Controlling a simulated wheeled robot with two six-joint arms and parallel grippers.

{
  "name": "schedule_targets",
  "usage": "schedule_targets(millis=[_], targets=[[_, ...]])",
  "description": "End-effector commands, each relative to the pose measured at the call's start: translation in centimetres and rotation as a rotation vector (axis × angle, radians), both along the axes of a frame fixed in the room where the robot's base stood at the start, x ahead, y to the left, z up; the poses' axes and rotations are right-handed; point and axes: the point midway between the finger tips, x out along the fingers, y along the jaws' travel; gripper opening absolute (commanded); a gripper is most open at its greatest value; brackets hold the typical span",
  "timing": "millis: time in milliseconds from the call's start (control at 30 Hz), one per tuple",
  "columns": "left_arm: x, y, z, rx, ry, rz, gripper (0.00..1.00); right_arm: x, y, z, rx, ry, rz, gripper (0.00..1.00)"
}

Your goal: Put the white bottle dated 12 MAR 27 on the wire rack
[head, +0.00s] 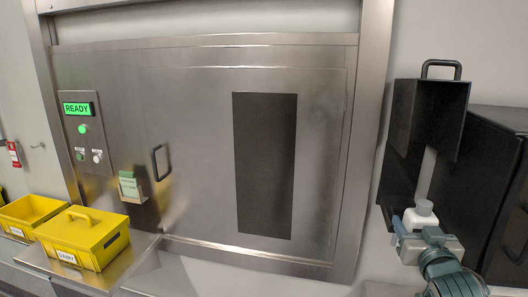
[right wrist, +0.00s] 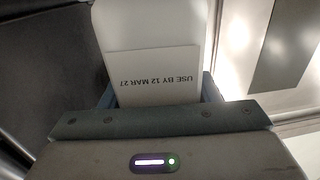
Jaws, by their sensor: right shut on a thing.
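A white bottle (head: 421,221) with a pale cap stands about upright in my right gripper (head: 424,238), at the right of the head view. In the right wrist view the white bottle (right wrist: 152,32) fills the space between the fingers, and its label reads "USE BY 12 MAR 27", upside down. My right gripper (right wrist: 160,112) is shut on it. My left gripper is not in view. No wire rack shows in either view.
Close behind the bottle are a black open housing with a handle (head: 428,110) and a large dark box (head: 475,190). A steel wall panel with a dark window (head: 265,165) fills the middle. Yellow bins (head: 85,240) stand on a ledge at the left.

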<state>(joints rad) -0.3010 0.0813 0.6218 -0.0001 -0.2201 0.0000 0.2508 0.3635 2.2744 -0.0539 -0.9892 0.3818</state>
Motion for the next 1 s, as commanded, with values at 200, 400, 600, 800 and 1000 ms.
schedule_targets(millis=[200, 400, 600, 800, 1000], targets=[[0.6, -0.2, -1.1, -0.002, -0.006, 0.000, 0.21, -0.9, 3.0, -5.2, 0.006, 0.002, 0.084, 0.15], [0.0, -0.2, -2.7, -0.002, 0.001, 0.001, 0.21, -3.3, 7.1, -12.5, 0.012, 0.006, 0.184, 0.15], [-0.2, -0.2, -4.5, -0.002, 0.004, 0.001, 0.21, -7.6, 11.1, -19.8, 0.015, 0.005, 0.234, 0.15], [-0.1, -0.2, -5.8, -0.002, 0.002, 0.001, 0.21, -11.8, 12.8, -24.3, 0.008, 0.002, 0.197, 0.15], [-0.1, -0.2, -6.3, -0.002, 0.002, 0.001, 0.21, -14.0, 13.1, -26.2, 0.002, -0.001, 0.152, 0.15]])
